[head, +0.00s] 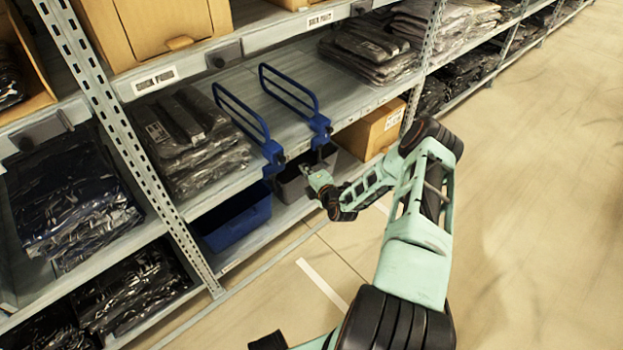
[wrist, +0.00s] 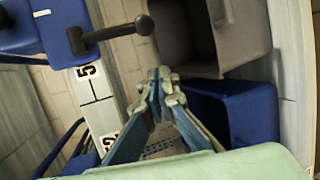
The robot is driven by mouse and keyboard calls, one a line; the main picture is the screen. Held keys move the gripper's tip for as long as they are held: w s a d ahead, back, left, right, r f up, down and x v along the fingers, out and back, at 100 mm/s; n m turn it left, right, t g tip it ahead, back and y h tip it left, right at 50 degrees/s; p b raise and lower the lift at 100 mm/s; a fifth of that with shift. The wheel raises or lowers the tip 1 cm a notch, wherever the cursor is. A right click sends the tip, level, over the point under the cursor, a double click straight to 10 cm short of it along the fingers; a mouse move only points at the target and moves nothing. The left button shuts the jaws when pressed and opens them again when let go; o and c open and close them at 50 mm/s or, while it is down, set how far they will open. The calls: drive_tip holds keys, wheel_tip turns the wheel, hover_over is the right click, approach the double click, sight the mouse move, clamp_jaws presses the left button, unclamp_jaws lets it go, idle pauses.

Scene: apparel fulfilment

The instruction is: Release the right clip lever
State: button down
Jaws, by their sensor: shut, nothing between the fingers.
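The right blue divider (head: 289,90) stands on the shelf, with its clip (head: 321,131) at the shelf's front edge. In the wrist view the right clip (wrist: 62,28) is at upper left. Its dark lever (wrist: 115,32) sticks out to the right and ends in a round knob. My gripper (wrist: 162,76) is shut and empty, its fingertips below and slightly right of the knob, apart from it in the picture. In the head view my gripper (head: 308,172) is just below the right clip, in front of the shelf edge. The left divider (head: 241,110) with its clip stands to the left.
A blue bin (head: 236,220) and a grey bin (head: 290,186) sit on the shelf below; they also show in the wrist view (wrist: 235,110). Packed dark garments (head: 190,140) lie left of the dividers. A cardboard box (head: 372,128) is to the right. The aisle floor (head: 530,200) is clear.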

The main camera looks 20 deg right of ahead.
sight(319, 155)
drive_tip(key=d, duration=0.3)
drive_tip(key=shift+w+d+r+b, duration=0.15)
drive_tip(key=shift+d+r+b, duration=0.05)
drive_tip(key=shift+d+b, duration=0.15)
drive_tip(key=shift+d, duration=0.15)
